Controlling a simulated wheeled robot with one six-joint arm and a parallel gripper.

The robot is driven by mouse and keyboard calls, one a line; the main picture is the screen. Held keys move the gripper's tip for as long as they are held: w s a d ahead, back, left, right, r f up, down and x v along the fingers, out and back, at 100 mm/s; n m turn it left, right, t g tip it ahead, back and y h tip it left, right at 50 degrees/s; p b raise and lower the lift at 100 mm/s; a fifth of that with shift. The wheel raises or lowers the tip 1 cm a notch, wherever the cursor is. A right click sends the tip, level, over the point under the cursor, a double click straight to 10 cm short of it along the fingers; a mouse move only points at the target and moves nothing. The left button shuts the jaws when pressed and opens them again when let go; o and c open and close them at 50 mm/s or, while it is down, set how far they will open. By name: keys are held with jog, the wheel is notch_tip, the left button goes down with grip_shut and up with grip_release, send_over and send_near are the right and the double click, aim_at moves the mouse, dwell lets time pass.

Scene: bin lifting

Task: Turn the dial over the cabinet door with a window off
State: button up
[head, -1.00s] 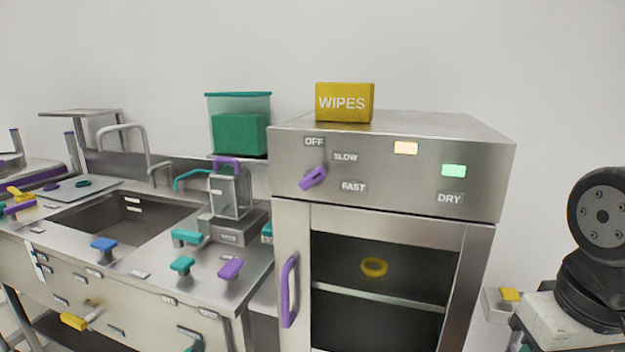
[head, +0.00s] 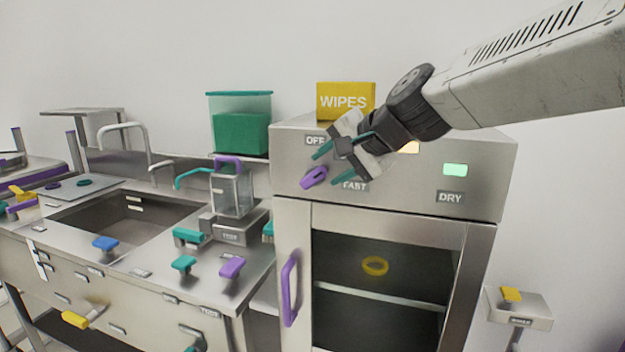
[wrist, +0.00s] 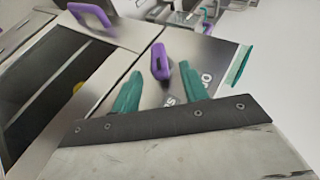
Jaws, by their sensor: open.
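The purple dial (head: 313,177) sits on the steel panel (head: 420,190) above the cabinet door with a window (head: 463,285). The dial is tilted, its upper end towards the right. The OFF label (head: 315,140) is above it and the FAST label (head: 354,186) to its lower right; my gripper covers the SLOW label in the head view. My gripper (head: 332,165) is open, its teal fingers in front of the panel just right of the dial. In the wrist view the dial (wrist: 161,62) shows between and beyond the fingertips, apparently not gripped.
A yellow WIPES box (head: 345,100) stands on top of the cabinet. A lit white-orange button is partly behind my arm, and a lit green button (head: 453,170) sits above the DRY label. The purple door handle (head: 290,288) is below left. A sink counter (head: 130,270) with several knobs stands left.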

aim_at(318, 175)
jog(key=x, duration=0.7)
jog(key=shift+f, duration=0.15)
grip_shut()
